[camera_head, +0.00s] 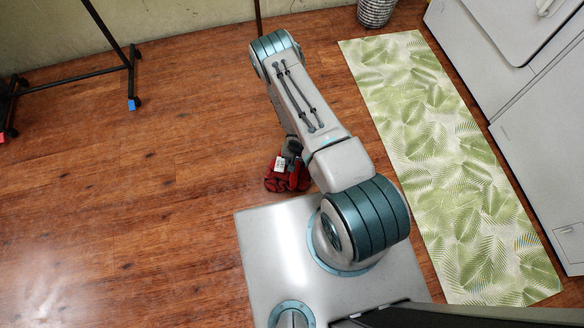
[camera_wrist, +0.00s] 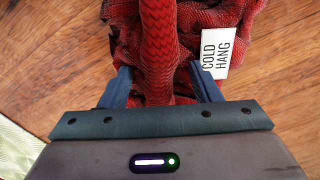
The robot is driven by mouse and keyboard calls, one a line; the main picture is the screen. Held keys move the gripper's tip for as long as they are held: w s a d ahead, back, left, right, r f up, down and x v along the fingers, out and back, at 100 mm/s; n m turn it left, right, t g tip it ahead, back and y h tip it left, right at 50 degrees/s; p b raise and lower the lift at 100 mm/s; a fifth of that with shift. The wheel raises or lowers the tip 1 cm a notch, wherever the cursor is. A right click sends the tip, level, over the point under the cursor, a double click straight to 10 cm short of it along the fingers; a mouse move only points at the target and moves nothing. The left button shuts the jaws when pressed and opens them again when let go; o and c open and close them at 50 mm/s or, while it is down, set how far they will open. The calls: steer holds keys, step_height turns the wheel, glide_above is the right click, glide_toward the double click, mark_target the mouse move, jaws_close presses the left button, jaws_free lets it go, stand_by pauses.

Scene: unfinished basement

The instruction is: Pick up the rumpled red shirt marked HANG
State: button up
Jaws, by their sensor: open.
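The rumpled red shirt (camera_head: 287,181) lies on the wooden floor close to the front edge of my base in the head view. In the wrist view the red shirt (camera_wrist: 125,40) fills the top middle, with a raised fold running between my fingers. Its white tag (camera_wrist: 216,50) reads COLD HANG and lies beside the right finger. My gripper (camera_wrist: 164,82) is open, with one finger on each side of the fold. I cannot tell whether the fingers touch the cloth. In the head view my arm hides part of the shirt and most of my gripper.
A leaf-patterned mat (camera_head: 450,170) lies to the right, beside white appliances (camera_head: 540,120). A woven basket (camera_head: 375,12) stands at the top. A black rack (camera_head: 130,62) on casters stands at the upper left.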

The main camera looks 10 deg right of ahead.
steer(key=shift+f+b, duration=0.25)
steer(key=shift+b, duration=0.1)
stand_by(0.3)
jaws_close()
